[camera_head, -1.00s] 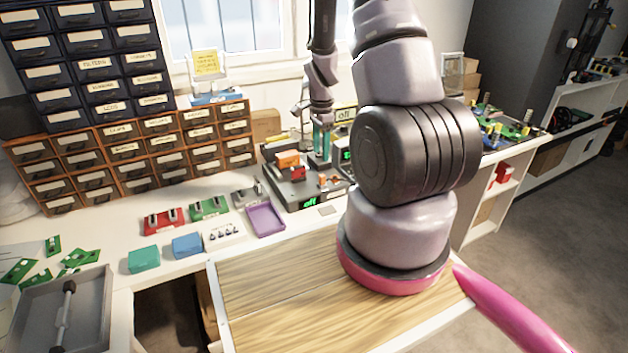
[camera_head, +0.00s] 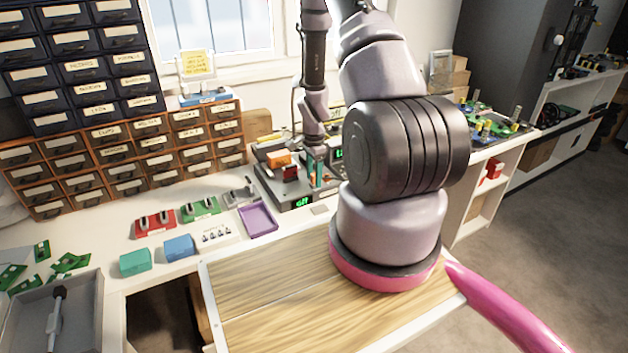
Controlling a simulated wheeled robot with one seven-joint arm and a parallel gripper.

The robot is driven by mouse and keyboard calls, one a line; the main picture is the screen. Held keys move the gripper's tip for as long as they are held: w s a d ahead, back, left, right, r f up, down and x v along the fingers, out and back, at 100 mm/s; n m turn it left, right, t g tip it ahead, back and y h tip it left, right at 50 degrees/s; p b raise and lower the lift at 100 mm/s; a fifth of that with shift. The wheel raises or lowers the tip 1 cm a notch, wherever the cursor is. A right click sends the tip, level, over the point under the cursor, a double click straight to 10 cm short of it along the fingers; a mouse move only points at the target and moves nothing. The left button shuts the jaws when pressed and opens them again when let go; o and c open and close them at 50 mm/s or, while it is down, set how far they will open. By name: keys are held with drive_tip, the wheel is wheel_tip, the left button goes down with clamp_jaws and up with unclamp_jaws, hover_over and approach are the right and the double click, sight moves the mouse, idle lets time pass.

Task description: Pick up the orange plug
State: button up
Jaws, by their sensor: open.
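An orange block (camera_head: 279,158), which looks like the orange plug, sits on top of a grey device (camera_head: 268,180) at the back of the bench. A red block (camera_head: 290,173) is just in front of it. My gripper (camera_head: 317,180), with teal fingers, points down over the right part of the device, to the right of the orange and red blocks. It is open. A small orange spot (camera_head: 326,180) shows close beside the fingertips; I cannot tell whether it is a separate plug. My arm hides the area to the right.
The device shows a green "off" display (camera_head: 303,202). A purple tray (camera_head: 258,219), red switches (camera_head: 155,223) and green switches (camera_head: 201,209) lie to its left. Drawer cabinets (camera_head: 120,160) stand behind. The wooden board (camera_head: 270,290) in front is clear.

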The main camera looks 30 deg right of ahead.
drive_tip(key=shift+c, duration=0.3)
clamp_jaws()
idle(1.1)
